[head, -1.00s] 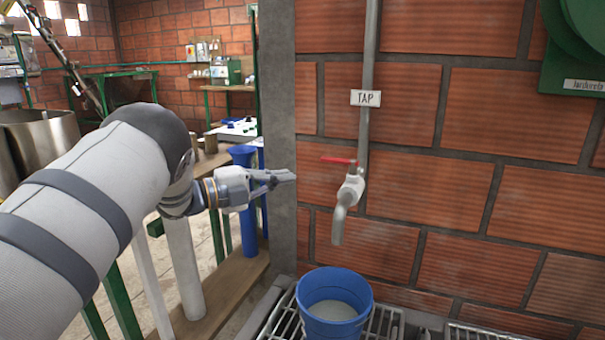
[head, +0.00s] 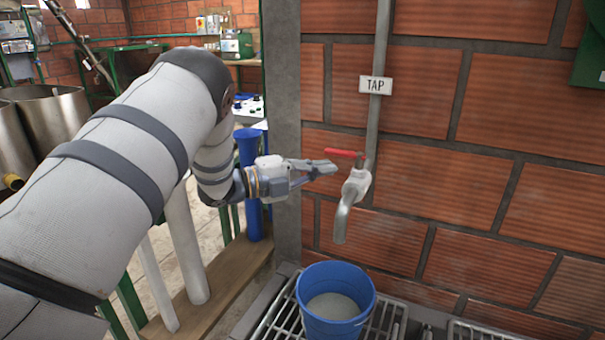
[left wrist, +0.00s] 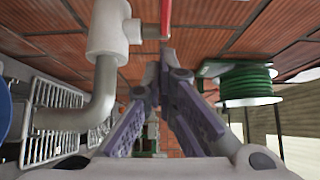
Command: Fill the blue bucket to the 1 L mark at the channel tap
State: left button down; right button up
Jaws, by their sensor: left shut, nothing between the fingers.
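The blue bucket (head: 334,308) stands upright on a metal grate under the tap and holds some pale liquid or shows a pale bottom; I cannot tell which, nor see any mark. The tap (head: 352,196) has a grey spout pointing down over the bucket, with no water seen coming out. Its red lever (head: 344,153) points left. My left gripper (head: 326,168) is shut and empty, just left of the tap and a little below the lever's end. In the left wrist view, the red lever (left wrist: 166,18) is just beyond the fingertips. My right gripper is not in view.
A brick wall (head: 480,200) stands behind the tap, with a "TAP" label (head: 375,85) on the pipe. The metal grate (head: 278,318) carries the bucket.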

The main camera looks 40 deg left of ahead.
aim_at(346, 157)
pick_arm(q)
jog(key=w, duration=0.2)
jog(key=w+a, duration=0.1)
jog(key=w, duration=0.1)
jog(key=shift+b, duration=0.35)
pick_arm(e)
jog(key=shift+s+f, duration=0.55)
pick_arm(q)
jog(key=shift+w+a+m+g+h+b, duration=0.3)
jog(key=shift+w+h+b, duration=0.05)
jog(key=shift+h+b, duration=0.05)
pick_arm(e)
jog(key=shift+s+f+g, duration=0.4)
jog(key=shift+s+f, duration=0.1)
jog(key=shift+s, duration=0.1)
